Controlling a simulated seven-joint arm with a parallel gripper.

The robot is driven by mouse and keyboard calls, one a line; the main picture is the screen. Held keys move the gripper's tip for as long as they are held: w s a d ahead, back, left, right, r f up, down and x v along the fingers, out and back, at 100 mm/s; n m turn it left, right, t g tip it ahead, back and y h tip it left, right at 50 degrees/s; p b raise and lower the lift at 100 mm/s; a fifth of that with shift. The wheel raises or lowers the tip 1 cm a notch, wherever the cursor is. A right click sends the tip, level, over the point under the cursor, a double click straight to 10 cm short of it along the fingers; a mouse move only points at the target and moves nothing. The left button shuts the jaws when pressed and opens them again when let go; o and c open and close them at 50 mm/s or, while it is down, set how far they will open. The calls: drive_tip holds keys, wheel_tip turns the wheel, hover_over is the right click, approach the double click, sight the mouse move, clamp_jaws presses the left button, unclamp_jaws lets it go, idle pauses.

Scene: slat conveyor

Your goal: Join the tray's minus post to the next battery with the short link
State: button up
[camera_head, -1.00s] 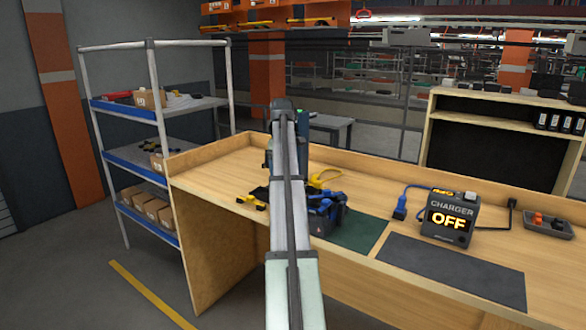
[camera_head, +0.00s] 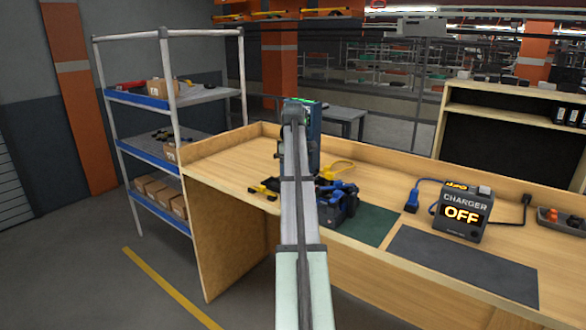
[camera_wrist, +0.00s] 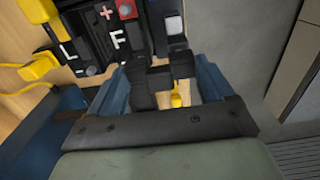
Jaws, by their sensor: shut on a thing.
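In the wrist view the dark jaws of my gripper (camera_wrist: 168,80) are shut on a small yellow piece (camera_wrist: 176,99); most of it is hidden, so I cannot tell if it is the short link. Just beyond the jaws are black batteries (camera_wrist: 103,28) marked L and F. A red plus post (camera_wrist: 127,9) and a grey minus post (camera_wrist: 91,70) show there. Yellow connectors (camera_wrist: 38,66) lie at the left. In the head view the dark tray with blue parts (camera_head: 338,206) stands on the bench, partly behind my arm. Black and yellow pieces (camera_head: 264,190) lie to its left.
A charger reading OFF (camera_head: 461,214) with a blue plug (camera_head: 412,200) stands right of the tray. A yellow cable (camera_head: 338,169) lies behind the tray. A shelf rack (camera_head: 171,95) stands left.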

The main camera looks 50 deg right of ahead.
drive_tip(key=shift+f, duration=1.1)
idle(0.6)
drive_tip(key=o, duration=0.9)
wheel_tip(320, 180, up, 8)
drive_tip(key=shift+f, duration=0.25)
